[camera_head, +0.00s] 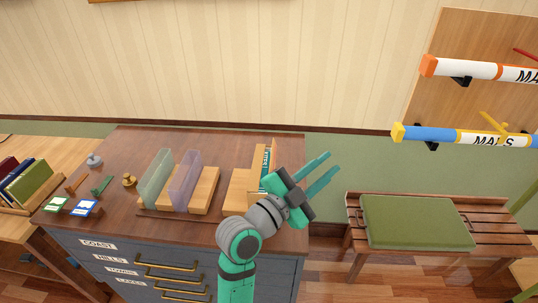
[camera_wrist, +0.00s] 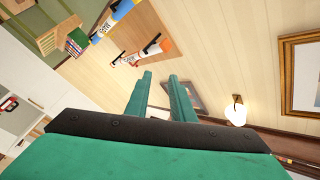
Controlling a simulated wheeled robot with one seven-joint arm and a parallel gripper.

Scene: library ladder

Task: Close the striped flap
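I cannot clearly make out a striped flap in either view. In the head view, a light wooden holder (camera_head: 237,192) stands at the right end of the cabinet top, with a narrow upright teal piece with pale marks (camera_head: 265,161) in it. My gripper partly hides this piece, so I cannot tell whether it is the flap. My gripper (camera_head: 322,172) is raised at the cabinet's right edge and points up and right, away from the holder. Its fingers are apart and empty. The wrist view shows the same gap between the fingers (camera_wrist: 160,88), with the wall beyond.
The dark wooden cabinet top (camera_head: 120,150) carries a green translucent panel (camera_head: 156,176), a purple one (camera_head: 186,177) and small brass and green items. A bench (camera_head: 349,215) with a green cushion (camera_head: 415,221) stands right. Map tubes (camera_head: 465,136) hang above it.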

